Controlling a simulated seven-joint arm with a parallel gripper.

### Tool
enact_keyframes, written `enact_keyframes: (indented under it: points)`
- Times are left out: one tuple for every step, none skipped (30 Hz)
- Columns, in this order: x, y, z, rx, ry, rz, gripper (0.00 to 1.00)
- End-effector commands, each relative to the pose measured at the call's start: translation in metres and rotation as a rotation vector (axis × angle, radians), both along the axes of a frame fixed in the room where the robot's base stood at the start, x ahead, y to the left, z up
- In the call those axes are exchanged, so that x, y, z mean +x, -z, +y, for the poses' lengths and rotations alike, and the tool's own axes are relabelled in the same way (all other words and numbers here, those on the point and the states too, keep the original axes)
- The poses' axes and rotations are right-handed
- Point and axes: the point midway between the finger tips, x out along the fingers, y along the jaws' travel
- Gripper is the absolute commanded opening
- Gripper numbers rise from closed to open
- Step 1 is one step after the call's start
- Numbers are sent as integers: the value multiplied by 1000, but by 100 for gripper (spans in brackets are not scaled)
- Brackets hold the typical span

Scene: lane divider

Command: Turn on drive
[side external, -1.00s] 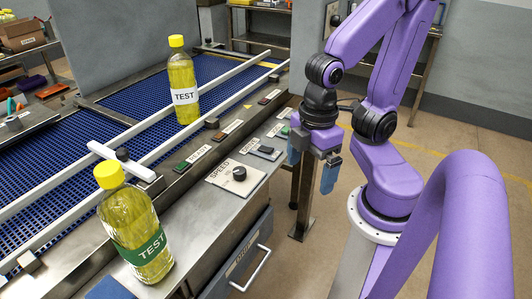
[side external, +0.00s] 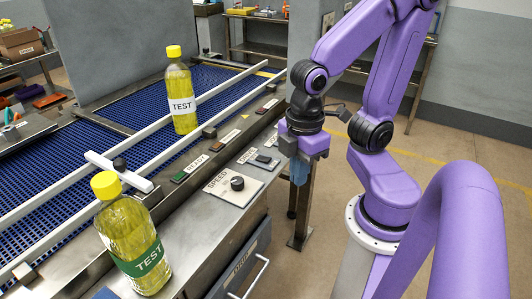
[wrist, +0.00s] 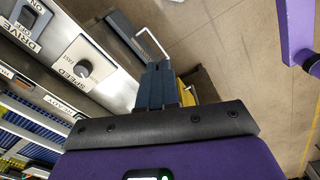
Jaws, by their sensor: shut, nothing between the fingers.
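In the side external view the switch (side external: 264,158) sits on the console just left of my gripper. Which way the rocker is tipped is too small to tell. My gripper (side external: 299,174) is shut and empty, its blue fingers pointing down beside the console's right edge. In the wrist view the closed fingers (wrist: 158,88) are to the right of the switch and apart from it.
The speed knob (side external: 237,183) is beside the drive switch. A green button (side external: 179,177) is on the rail behind. One TEST bottle (side external: 181,98) stands on the blue conveyor (side external: 120,111) and another (side external: 133,245) stands near the front. A drawer handle (side external: 252,278) sticks out below.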

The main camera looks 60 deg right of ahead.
Motion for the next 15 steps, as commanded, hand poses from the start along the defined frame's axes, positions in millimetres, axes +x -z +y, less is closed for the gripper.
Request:
enact_keyframes:
  points:
    - [10,-1,-1,-5,-7,1,0]
    - [16,-2,-2,-9,-16,3,0]
    - [24,-3,-3,-12,-30,5,0]
    - [30,-4,-4,-16,-40,8,0]
    - [36,-4,-6,-20,-51,10,0]
    - [45,-6,-8,-22,-65,11,0]
    - [51,-6,-11,-25,-75,15,0]
    - [57,-7,-13,-27,-86,16,0]
    - [65,-7,-16,-30,-100,21,0]
    - [71,-8,-19,-33,-111,24,0]
    - [77,-9,-22,-34,-122,27,0]
    - [85,-9,-26,-37,-136,31,0]
    - [91,-10,-29,-37,-147,34,0]
    - [97,-10,-33,-38,-158,38,0]
    - [104,-11,-38,-40,-171,43,0]
